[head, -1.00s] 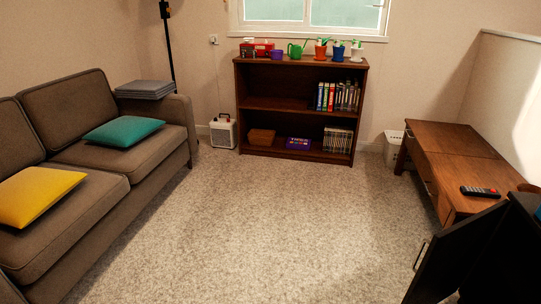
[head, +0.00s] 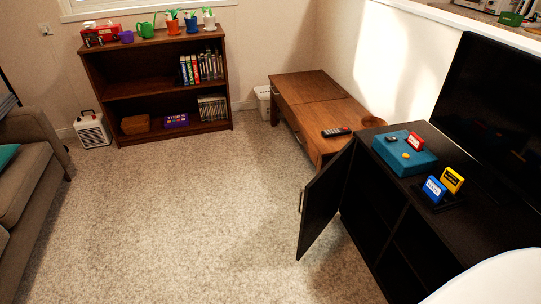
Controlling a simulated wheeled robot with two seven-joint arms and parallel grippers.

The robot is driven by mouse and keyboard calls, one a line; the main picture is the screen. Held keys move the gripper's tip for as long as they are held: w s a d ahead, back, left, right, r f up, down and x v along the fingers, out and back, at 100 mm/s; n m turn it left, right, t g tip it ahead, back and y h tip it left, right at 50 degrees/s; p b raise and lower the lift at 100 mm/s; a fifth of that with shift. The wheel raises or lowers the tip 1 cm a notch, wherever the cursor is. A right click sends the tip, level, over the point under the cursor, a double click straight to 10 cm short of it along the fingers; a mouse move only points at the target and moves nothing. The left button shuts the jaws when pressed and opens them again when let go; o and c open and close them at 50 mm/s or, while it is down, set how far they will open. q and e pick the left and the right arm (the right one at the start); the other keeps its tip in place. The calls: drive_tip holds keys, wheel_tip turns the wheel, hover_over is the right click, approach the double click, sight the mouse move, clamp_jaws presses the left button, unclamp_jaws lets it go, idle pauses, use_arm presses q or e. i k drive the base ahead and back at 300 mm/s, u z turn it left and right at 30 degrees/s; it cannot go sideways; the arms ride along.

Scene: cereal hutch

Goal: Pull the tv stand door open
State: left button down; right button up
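The black tv stand (head: 440,207) stands at the right of the head view. Its door (head: 325,199) is swung out from the far end of the stand, standing well open over the carpet. A metal handle (head: 301,201) shows on the door's left edge. Dark open compartments (head: 370,205) show behind the door. Neither of my grippers is in view. A white rounded shape, which I cannot identify for sure, covers the near right corner and hides part of the stand.
On the stand are a television (head: 490,110), a teal box (head: 405,152) and small game cartridges (head: 451,180). A wooden bench (head: 315,100) with a remote (head: 337,132) stands beyond the door. A bookcase (head: 155,85) is at the back, a sofa (head: 25,190) at left. The middle carpet is clear.

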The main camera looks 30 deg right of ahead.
sight(322, 195)
drive_tip(key=i, duration=1.45)
drive_tip(key=z, duration=1.2)
drive_tip(key=i, duration=1)
drive_tip(key=z, duration=0.65)
